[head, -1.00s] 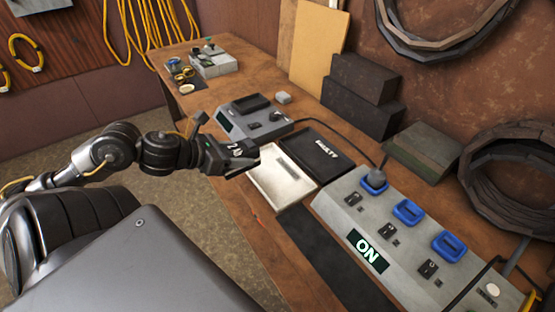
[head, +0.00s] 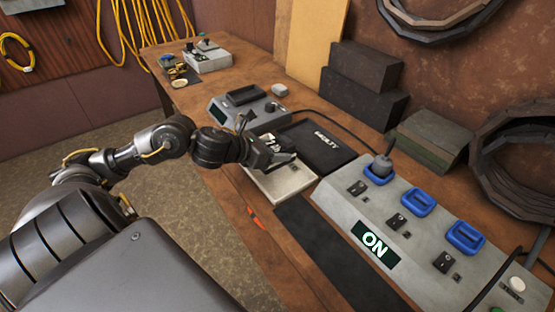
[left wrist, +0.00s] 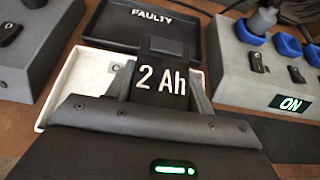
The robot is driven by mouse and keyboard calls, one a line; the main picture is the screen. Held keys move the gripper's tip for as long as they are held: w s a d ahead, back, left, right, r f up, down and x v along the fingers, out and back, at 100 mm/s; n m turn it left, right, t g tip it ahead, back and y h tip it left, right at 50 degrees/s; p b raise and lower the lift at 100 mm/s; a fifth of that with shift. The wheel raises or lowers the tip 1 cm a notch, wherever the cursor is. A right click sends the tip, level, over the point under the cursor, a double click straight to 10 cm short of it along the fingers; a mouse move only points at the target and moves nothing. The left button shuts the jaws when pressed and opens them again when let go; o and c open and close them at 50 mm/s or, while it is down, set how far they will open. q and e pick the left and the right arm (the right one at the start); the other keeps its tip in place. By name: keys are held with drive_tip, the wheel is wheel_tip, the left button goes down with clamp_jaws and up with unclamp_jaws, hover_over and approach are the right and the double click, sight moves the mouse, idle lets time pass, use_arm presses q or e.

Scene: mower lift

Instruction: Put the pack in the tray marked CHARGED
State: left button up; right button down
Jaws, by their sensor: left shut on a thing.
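My left gripper (head: 280,160) is shut on a dark pack marked 2 Ah (left wrist: 160,82) and holds it over the pale tray (head: 296,187). In the left wrist view the pale tray (left wrist: 62,92) shows behind and to the left of the pack. Whether the pack touches the tray floor, I cannot tell. My right gripper is not in view.
A grey charger with blue sockets and an ON display (head: 375,245) stands to the right. A grey device with a dial (head: 243,105) stands behind the trays. Dark blocks (head: 360,90) stand by the wall. A dark mat (head: 310,225) lies in front of the charger.

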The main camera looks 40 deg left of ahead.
use_arm(q)
drive_tip(key=shift+w+d+f, duration=0.1)
drive_tip(key=shift+f, duration=0.05)
drive_tip(key=shift+w+d+f, duration=0.1)
drive_tip(key=shift+w+f, duration=0.05)
drive_tip(key=shift+f, duration=0.05)
wheel_tip(320, 180, down, 2)
drive_tip(key=shift+w+d+f, duration=0.1)
drive_tip(key=shift+f, duration=0.55)
drive_tip(key=shift+f, duration=0.15)
drive_tip(key=o, duration=1.4)
